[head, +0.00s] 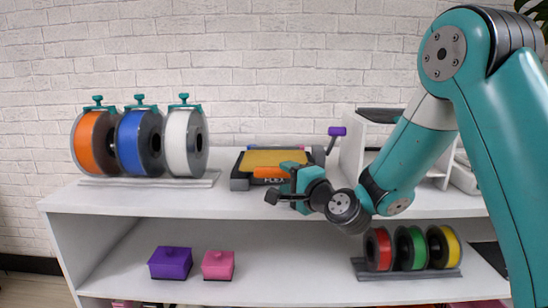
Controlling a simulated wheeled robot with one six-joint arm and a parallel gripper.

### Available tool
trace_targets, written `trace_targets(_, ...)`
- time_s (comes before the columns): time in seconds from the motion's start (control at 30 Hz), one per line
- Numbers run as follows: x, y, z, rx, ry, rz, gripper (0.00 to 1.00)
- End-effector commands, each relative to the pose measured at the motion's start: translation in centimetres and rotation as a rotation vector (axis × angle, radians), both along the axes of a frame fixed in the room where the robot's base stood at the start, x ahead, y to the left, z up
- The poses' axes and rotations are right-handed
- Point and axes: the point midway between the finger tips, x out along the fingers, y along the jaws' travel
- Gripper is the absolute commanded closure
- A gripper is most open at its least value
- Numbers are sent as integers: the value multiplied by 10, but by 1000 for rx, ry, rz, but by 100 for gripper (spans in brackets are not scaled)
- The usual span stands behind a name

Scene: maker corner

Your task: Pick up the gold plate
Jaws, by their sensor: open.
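The gold plate (268,160) lies flat on a dark grey base marked "FLEX" (240,183) on the top shelf. An orange tab (271,173) shows at its front edge. My gripper (279,182) is in front of the plate, toward its right side, and covers part of its front right corner. It is open, with nothing visible between the fingers. I cannot tell whether a finger touches the orange tab.
Orange, blue and white spools (186,143) stand on a rack at the left. A white frame (355,150) stands at the right behind my arm. Below are purple (170,264) and pink (217,266) boxes and another spool rack (410,271). The top shelf's front left is clear.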

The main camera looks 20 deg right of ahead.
Motion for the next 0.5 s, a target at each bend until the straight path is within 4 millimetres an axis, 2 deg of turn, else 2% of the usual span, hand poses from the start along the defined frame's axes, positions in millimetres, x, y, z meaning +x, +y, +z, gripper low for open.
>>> trace_targets(0.23, 33, 10, 4, 0, 2, 1, 49)
trace_targets(0.5, 42, 13, -1, 1, 0, 1, 49)
